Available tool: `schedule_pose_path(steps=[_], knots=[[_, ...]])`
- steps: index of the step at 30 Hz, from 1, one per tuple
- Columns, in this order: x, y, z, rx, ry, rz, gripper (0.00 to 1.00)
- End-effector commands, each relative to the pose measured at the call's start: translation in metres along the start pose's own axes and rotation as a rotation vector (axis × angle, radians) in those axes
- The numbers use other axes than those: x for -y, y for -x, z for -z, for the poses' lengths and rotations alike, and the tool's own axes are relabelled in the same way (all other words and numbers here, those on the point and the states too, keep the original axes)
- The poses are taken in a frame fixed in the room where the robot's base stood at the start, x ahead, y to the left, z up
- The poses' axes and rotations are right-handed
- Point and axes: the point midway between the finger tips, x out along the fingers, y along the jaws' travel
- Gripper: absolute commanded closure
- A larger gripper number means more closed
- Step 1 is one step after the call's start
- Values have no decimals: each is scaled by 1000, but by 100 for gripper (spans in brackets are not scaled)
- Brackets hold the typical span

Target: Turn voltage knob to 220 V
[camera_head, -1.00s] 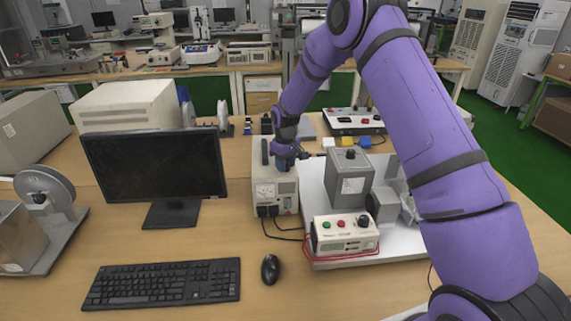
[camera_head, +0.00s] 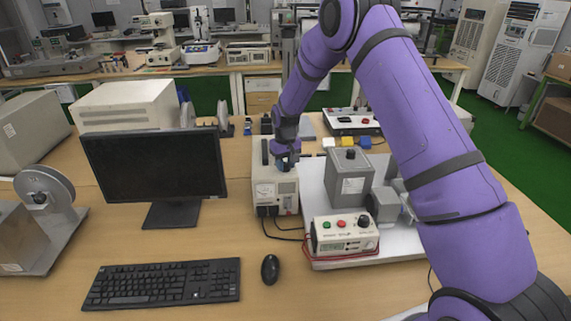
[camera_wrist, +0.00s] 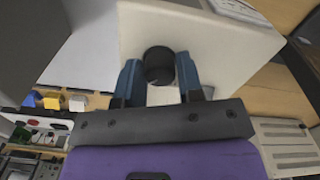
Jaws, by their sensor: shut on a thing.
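The voltage knob (camera_wrist: 159,66) is a round black knob on top of a cream box. In the wrist view it sits between the two blue fingers of my gripper (camera_wrist: 160,75), which is shut on it. In the head view the cream box (camera_head: 266,188) stands right of the monitor, with a meter on its front. The knob's pointer and any voltage marks cannot be read in either view.
A black handle lies along the box top, left of my gripper. A grey box (camera_head: 350,180) and a control box with red and green buttons (camera_head: 345,234) stand on a white plate to the right. Cables run from the cream box's front. A monitor (camera_head: 155,175) stands left.

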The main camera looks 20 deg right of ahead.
Motion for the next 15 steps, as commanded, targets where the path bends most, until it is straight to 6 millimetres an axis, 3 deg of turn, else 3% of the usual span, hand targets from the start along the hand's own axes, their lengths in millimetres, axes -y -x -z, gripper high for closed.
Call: schedule_pose_path(steps=[2, 3, 6, 15], knots=[[0, 0, 0, 0, -1, 0, 89], [0, 0, 0, 0, -1, 0, 59], [0, 0, 0, 0, 0, 0, 41], [0, 2, 0, 0, 0, 0, 41]])
